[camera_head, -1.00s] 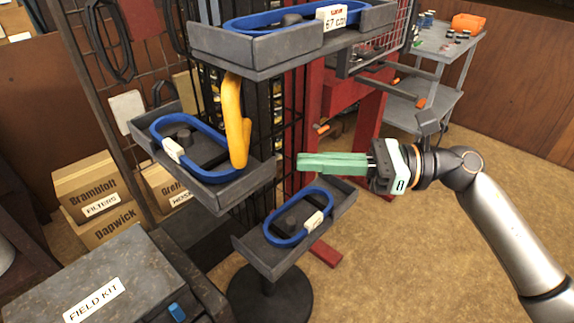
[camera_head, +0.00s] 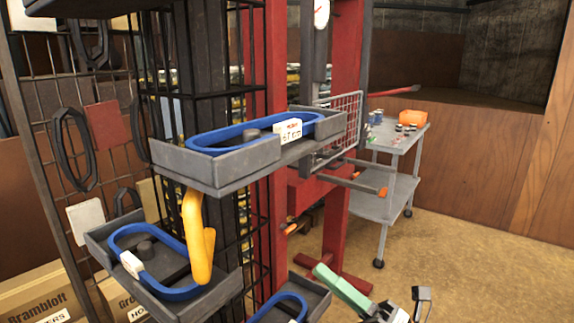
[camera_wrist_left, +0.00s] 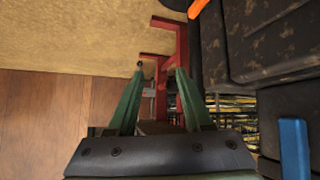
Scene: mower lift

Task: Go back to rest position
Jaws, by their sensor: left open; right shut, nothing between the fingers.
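My right gripper (camera_head: 322,272) is at the bottom of the head view, with its green fingers shut together and nothing between them. It appears beside the right end of the lowest grey tray (camera_head: 318,294), and I cannot tell the gap between them. My left gripper (camera_wrist_left: 160,72) shows only in the left wrist view. Its two green fingers are spread apart and nothing is between them. The rest of the left arm is hidden from the head view.
Grey trays with blue belt loops stand on a rack, including an upper tray (camera_head: 225,170) and a lower left tray (camera_head: 215,298). A yellow handle (camera_head: 198,240) hangs between them. A red lift frame (camera_head: 345,180) and grey cart (camera_head: 385,200) stand behind. Floor at right is clear.

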